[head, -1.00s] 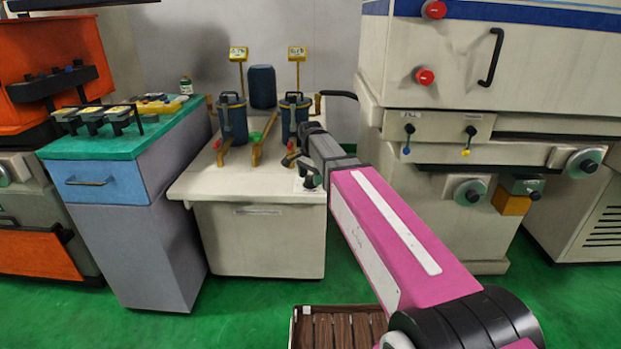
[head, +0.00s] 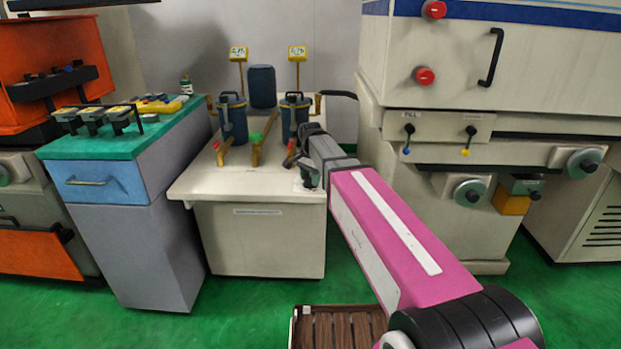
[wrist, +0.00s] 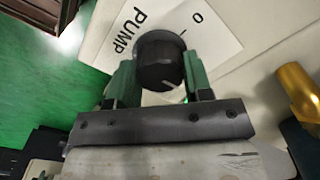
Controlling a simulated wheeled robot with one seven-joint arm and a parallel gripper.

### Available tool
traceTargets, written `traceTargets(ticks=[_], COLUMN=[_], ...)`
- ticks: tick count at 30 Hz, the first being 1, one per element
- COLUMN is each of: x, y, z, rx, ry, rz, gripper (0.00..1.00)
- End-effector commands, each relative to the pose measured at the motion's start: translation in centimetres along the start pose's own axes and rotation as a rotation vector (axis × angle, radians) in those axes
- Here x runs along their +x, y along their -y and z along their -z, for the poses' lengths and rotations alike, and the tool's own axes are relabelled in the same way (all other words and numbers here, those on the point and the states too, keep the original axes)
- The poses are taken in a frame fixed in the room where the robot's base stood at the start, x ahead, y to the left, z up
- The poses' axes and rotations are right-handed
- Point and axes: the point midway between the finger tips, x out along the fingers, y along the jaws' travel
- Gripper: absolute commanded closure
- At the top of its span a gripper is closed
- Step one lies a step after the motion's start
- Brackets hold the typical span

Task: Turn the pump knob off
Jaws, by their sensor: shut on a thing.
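The pump knob (wrist: 158,62) is round and black, on a white label (wrist: 205,38) reading PUMP with a 0 and a short tick line. A pale mark shows low on the knob's right side, away from the 0. My gripper (wrist: 161,82) has its green fingers on either side of the knob and is shut on it. In the head view my gripper (head: 310,172) is at the right front part of the white cabinet's top (head: 207,185).
Blue filter canisters (head: 233,122) and pipes with coloured handles (head: 257,145) stand just behind the gripper. A brass pipe (wrist: 298,92) is at the right in the wrist view. A large machine (head: 440,75) stands to the right of my arm.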

Motion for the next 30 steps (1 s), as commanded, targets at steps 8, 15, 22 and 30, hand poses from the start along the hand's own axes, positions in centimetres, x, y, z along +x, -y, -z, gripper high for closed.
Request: traceTargets(ticks=[8, 15, 22, 30], x=[-0.04, -0.05, -0.05, -0.06], y=[0.01, 0.01, 0.01, 0.02], z=[0.01, 0.01, 0.01, 0.01], rx=[-0.21, -0.437, -0.656, -0.912], ry=[0.0, 0.0, 0.0, 0.0], rz=[0.0, 0.0, 0.0, 0.0], gripper=[0.77, 0.77, 0.77, 0.77])
